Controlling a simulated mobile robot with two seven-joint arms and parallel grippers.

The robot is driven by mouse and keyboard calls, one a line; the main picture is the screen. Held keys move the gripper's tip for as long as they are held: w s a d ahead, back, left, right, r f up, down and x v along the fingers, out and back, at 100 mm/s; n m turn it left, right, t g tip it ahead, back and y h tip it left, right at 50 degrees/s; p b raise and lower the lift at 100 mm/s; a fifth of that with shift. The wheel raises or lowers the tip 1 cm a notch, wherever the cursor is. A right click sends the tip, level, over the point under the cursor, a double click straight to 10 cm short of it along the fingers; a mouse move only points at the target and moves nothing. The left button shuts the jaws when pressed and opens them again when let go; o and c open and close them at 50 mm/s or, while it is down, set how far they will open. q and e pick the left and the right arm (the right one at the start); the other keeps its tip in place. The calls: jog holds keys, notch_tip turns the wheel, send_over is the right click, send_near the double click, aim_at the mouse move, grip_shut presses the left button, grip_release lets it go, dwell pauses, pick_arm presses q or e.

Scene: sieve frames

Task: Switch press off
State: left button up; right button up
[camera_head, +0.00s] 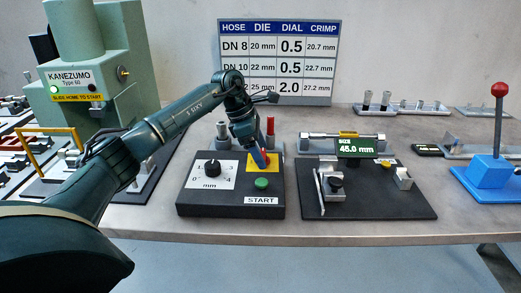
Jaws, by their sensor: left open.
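The press (85,65) is the green machine labelled KANEZUMO at the back left, with a lit green lamp on its front. A black control box (225,205) stands on the bench in the middle. It carries a dial (212,168), a green START button (261,183) and a yellow plate (252,167) at its upper right. My left gripper (259,160) points down at the yellow plate and hides most of what sits on it. I cannot tell whether it touches. My right gripper is not in view.
A black fixture with a 45.0 mm display (357,146) stands right of the box. A blue lever block with a red knob (490,172) is at the far right. A yellow handle (47,150) is at the left. Bare bench (340,228) runs along the front edge.

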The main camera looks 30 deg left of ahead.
pick_arm(q)
jog(key=shift+d+f, duration=0.1)
jog(key=shift+f, duration=0.15)
jog(key=shift+c, duration=0.5)
jog(key=c, duration=0.9)
